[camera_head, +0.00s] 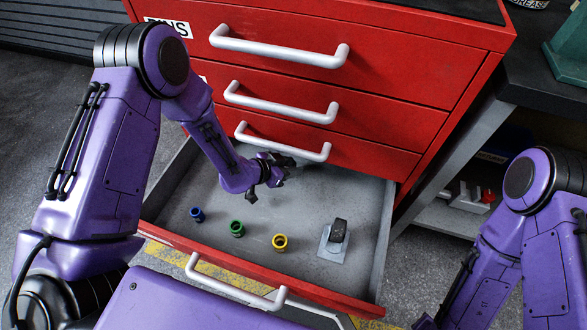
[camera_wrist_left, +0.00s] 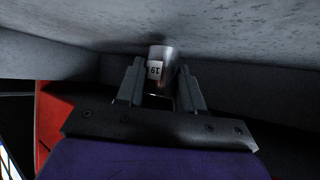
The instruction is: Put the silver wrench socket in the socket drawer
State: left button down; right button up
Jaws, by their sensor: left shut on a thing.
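The socket drawer (camera_head: 350,268) is the open bottom drawer of the red cabinet. My left gripper (camera_head: 272,170) is inside it, low near its back. In the left wrist view the gripper (camera_wrist_left: 160,88) is shut on the silver wrench socket (camera_wrist_left: 161,57), which carries a white label reading 19. The grey drawer surface is close around the socket; I cannot tell whether they touch. In the head view the silver socket is not clearly visible, hidden by the gripper. My right arm (camera_head: 520,230) is at the right; its gripper is not visible.
In the drawer stand a blue socket (camera_head: 197,214), a green socket (camera_head: 237,228), a yellow socket (camera_head: 280,242) and a dark item on a grey plate (camera_head: 333,240). Closed drawers with white handles (camera_head: 280,45) are above. A dark workbench (camera_head: 540,80) stands at the right.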

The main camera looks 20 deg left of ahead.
pick_arm(q)
jog(key=shift+w+d+f, duration=0.4)
jog(key=shift+w+f, duration=0.2)
jog(key=shift+f, duration=0.25)
jog(key=shift+r, duration=0.1)
jog(key=c, duration=1.1)
grip_release()
jog(key=shift+f, duration=0.2)
jog(key=o, duration=0.4)
jog(key=shift+r, duration=0.35)
jog(key=p+v, duration=0.2)
jog(key=v, duration=1)
jog(key=shift+f, duration=0.1)
